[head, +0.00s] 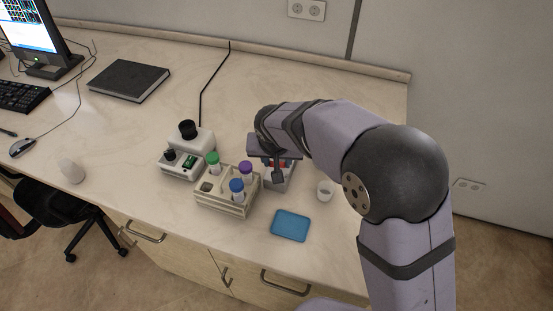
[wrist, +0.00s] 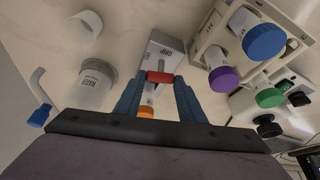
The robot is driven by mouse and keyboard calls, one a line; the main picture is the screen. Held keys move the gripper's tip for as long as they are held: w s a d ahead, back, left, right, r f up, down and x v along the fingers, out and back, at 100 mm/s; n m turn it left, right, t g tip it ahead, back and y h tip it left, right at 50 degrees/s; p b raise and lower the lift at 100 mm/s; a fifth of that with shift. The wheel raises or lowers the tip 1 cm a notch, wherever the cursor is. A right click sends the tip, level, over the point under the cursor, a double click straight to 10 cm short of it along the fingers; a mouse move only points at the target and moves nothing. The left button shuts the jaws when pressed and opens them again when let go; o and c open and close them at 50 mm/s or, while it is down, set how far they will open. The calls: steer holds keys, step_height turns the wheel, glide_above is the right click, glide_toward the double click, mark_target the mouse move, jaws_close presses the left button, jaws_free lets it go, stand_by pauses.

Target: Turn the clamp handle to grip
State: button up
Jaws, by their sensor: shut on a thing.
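The clamp handle is a red bar (wrist: 160,77) in the middle of the wrist view, on a pale grey block with a label (wrist: 163,52). My gripper (wrist: 161,82) has its two blue fingers on either side of the red bar and is shut on it. A white tube with an orange cap (wrist: 146,112) shows between the fingers, partly hidden by them. In the head view my gripper (head: 275,168) is over the grey block (head: 281,182). A little red shows there, and the rest of the handle is hidden by my wrist.
A rack (head: 225,205) with green, purple and blue capped tubes stands close to the left of the block. A white device with black knobs (head: 183,165) is behind it.

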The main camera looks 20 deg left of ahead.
steer(key=n+p, duration=0.1)
steer(key=n, duration=0.1)
steer(key=n+y+p, duration=0.1)
steer(key=n, duration=0.1)
steer(key=shift+w+d+r+y, duration=0.15)
steer(key=shift+d+y, duration=0.05)
steer(key=shift+y, duration=0.1)
steer(key=shift+w+f+n+g+y+b, duration=0.15)
steer(key=shift+n+g+y+b, duration=0.3)
steer(key=shift+n, duration=0.65)
steer(key=n+b, duration=0.1)
steer(key=n+g+b, duration=0.1)
steer(key=b, duration=0.1)
steer(key=n+b, duration=0.1)
steer(key=n, duration=0.1)
steer(key=shift+w+d+f+g+y+b, duration=0.15)
steer(key=shift+f+g+y+b, duration=0.1)
steer(key=shift+y+b, duration=0.1)
steer(key=n+b, duration=0.1)
steer(key=n+g+b, duration=0.1)
steer(key=n, duration=0.3)
steer(key=shift+w+r+g+b, duration=0.1)
steer(key=shift+r+g+b, duration=0.15)
steer(key=shift+g+b, duration=0.15)
steer(key=o, duration=1)
steer(key=shift+o, duration=0.2)
